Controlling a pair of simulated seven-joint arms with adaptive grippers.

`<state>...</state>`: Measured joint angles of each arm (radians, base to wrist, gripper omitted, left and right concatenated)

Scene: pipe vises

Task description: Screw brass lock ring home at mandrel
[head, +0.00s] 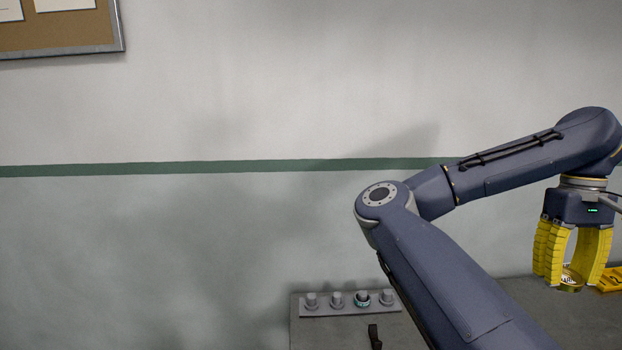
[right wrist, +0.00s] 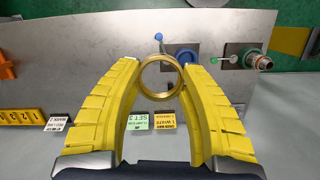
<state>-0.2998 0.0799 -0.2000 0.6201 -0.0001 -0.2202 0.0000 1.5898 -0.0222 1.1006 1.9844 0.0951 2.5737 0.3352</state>
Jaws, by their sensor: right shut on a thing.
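My right gripper (head: 570,280) hangs at the right edge of the head view, fingers pointing down, shut on the brass lock ring (head: 569,272). In the right wrist view, the ring (right wrist: 160,97) is pinched between the two yellow fingertips, its round opening facing the camera. Beyond it, a metal cylindrical fitting with a ribbed end (right wrist: 261,62) sits at upper right, apart from the ring; I cannot tell if this is the mandrel. A blue-handled fixture (right wrist: 185,56) lies just behind the right fingertip. My left gripper is not in view.
In the right wrist view, small label cards (right wrist: 137,123) stand below a metal plate (right wrist: 80,50). A yellow numbered strip (right wrist: 20,116) and an orange object (right wrist: 6,68) are at left.

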